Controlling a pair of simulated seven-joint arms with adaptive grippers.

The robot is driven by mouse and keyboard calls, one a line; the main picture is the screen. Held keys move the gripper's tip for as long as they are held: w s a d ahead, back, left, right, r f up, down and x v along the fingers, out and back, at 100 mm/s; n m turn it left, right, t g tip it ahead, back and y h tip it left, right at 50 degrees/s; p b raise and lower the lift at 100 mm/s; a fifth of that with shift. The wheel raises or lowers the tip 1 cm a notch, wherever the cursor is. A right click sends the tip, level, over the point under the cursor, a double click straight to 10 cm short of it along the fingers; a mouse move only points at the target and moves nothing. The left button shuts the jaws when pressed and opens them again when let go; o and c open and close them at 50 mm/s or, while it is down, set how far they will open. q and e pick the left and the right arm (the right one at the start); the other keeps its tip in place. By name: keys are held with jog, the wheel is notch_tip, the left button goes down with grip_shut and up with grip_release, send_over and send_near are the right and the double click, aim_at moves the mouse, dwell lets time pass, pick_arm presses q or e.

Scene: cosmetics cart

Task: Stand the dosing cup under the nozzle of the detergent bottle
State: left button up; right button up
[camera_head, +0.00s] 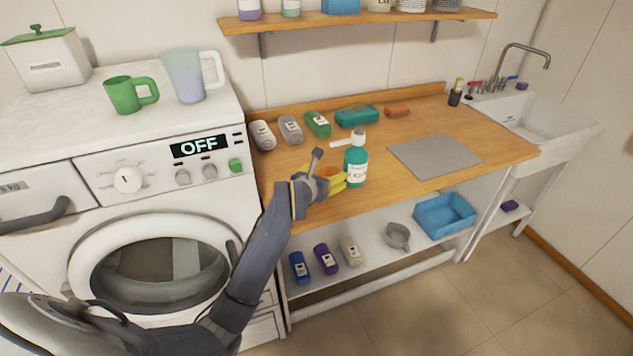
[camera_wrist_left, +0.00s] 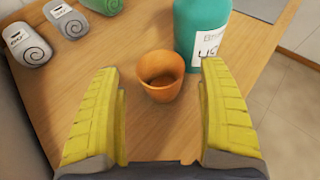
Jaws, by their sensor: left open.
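The detergent bottle (camera_head: 356,163) is teal with a white label and a white pump top, and stands upright on the wooden counter; its nozzle points left. Its lower part shows in the left wrist view (camera_wrist_left: 203,30). The dosing cup (camera_wrist_left: 160,76) is small and orange and stands upright on the counter, beside the bottle. In the head view the cup (camera_head: 327,172) is partly hidden by my gripper. My left gripper (camera_head: 340,180) has yellow fingers. In the wrist view its fingers (camera_wrist_left: 162,108) are open, one to each side, with the cup just beyond and between them. My right gripper is not in view.
A grey mat (camera_head: 435,155) lies to the right. A washing machine (camera_head: 150,200) stands left; a sink (camera_head: 540,125) is at the far right.

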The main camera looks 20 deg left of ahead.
pick_arm(q)
jog(key=v, duration=0.8)
